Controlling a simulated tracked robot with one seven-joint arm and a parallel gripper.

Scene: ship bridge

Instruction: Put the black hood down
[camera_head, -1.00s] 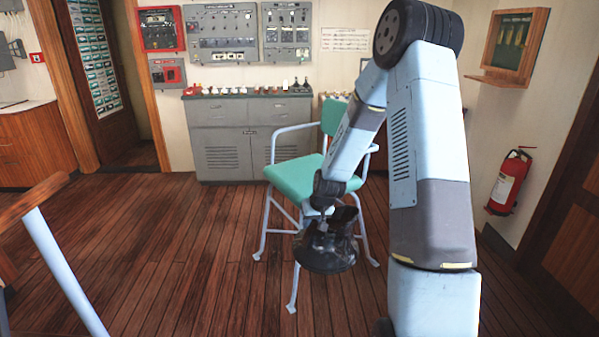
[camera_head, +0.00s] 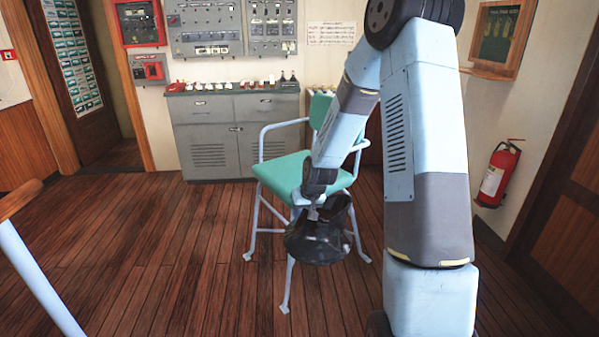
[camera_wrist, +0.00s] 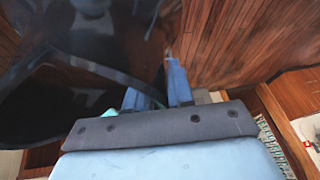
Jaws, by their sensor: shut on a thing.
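The black hood (camera_head: 316,246) hangs from my gripper (camera_head: 314,208), in front of the green chair. It is a dark, glossy, rounded piece, wider at the bottom, and it looks held above the wooden floor. In the wrist view the hood (camera_wrist: 60,60) fills the upper left, close to the camera. My gripper (camera_wrist: 160,88) there has its two blue-grey fingers close together at the hood's edge, shut on it. The exact grip point is partly hidden.
A green chair (camera_head: 290,177) with pale metal legs stands just behind the hood. A grey cabinet (camera_head: 235,135) is at the back wall. A fire extinguisher (camera_head: 497,174) hangs at right. A pale post (camera_head: 38,280) stands at lower left. The wooden floor (camera_head: 150,235) at left is clear.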

